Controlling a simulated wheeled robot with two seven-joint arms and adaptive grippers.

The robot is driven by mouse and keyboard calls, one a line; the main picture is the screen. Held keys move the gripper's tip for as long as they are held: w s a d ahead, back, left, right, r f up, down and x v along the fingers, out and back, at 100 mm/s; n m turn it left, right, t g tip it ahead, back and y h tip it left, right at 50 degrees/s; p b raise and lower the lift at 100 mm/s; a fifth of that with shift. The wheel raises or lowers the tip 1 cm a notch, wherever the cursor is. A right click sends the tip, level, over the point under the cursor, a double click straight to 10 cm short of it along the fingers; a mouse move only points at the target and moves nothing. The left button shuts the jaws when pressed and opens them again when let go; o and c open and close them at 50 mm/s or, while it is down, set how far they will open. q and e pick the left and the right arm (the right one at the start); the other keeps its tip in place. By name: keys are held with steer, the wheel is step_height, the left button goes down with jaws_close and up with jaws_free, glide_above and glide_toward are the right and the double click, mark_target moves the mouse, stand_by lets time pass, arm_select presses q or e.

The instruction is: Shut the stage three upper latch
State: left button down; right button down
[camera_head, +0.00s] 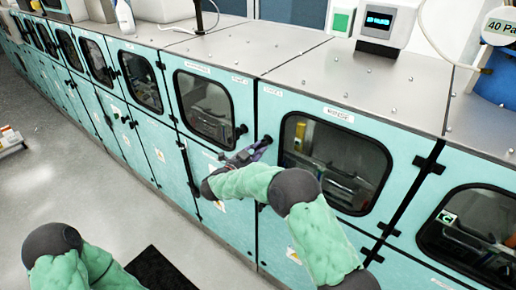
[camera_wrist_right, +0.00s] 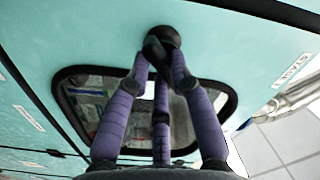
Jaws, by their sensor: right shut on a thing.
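A small black upper latch (camera_head: 266,140) shows on the teal cabinet front, between two windowed doors. It also shows in the right wrist view (camera_wrist_right: 160,42). My right gripper (camera_head: 258,149), with purple fingers, reaches up to it. In the right wrist view the fingertips (camera_wrist_right: 160,58) come together on the latch, so the gripper is shut on it. The fingers partly hide the latch, and I cannot tell its exact angle. Another black latch (camera_head: 241,130) sits just to the left, at the edge of the windowed door (camera_head: 205,106). My left gripper is out of view.
A door with a dark window (camera_head: 335,160) is right of my gripper. A display box (camera_head: 389,25) stands on top. A dark mat (camera_head: 160,270) lies on the open grey floor.

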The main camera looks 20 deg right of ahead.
steer(key=shift+r+n+p, duration=0.2)
steer(key=shift+n+p, duration=2.15)
steer(key=shift+n, duration=2.55)
steer(key=c, duration=1.1)
jaws_free()
steer(key=shift+s, duration=0.1)
steer(key=v, duration=1.2)
